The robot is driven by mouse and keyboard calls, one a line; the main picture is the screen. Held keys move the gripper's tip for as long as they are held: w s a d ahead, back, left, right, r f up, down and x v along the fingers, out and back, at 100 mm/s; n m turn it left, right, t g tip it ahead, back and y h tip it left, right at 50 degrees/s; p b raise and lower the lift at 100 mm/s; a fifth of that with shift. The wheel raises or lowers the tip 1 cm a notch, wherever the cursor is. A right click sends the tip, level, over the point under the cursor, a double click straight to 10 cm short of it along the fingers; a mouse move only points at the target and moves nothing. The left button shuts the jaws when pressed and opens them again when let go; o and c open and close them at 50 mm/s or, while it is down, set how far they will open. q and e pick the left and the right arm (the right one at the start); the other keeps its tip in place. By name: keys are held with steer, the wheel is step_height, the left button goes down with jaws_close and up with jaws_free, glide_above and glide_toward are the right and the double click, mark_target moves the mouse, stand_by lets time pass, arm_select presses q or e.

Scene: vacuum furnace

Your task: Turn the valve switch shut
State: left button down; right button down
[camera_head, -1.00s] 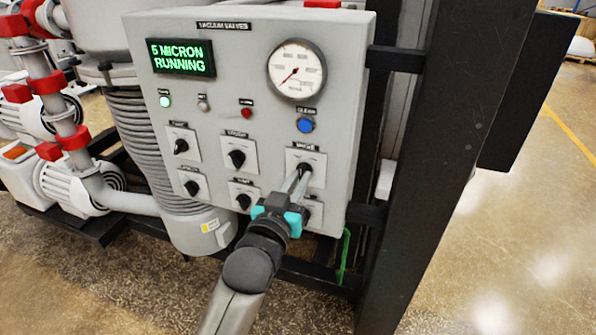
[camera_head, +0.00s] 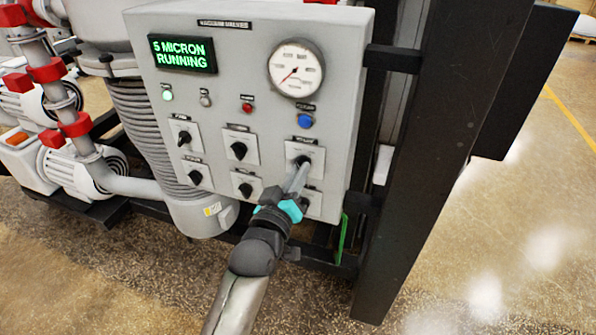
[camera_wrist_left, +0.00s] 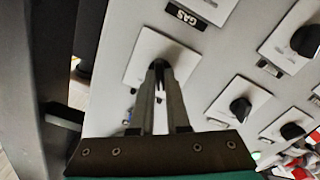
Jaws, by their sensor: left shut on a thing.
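The valve switch is a black knob (camera_head: 303,159) on a white square plate, at the right of the upper knob row on the grey control panel (camera_head: 235,85). My left gripper (camera_head: 301,168) reaches up to it from below, its fingers shut on the knob. In the left wrist view the gripper (camera_wrist_left: 161,80) has its two fingers around the dark knob (camera_wrist_left: 158,64) in front of its white plate (camera_wrist_left: 142,50). The fingers hide much of the knob, so its angle is hard to tell. My right gripper is not in view.
Several other black knobs, such as one at upper middle (camera_head: 239,150), sit close by. Above are a round gauge (camera_head: 296,68), a blue button (camera_head: 305,121) and a green-lettered display (camera_head: 183,54) reading "5 MICRON RUNNING". A black post (camera_head: 430,150) stands right of the panel.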

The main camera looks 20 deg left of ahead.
arm_select(q)
steer(key=c, duration=0.9)
jaws_free()
steer(key=s+b, duration=0.1)
steer(key=s, duration=1.4)
steer(key=shift+a, duration=0.25)
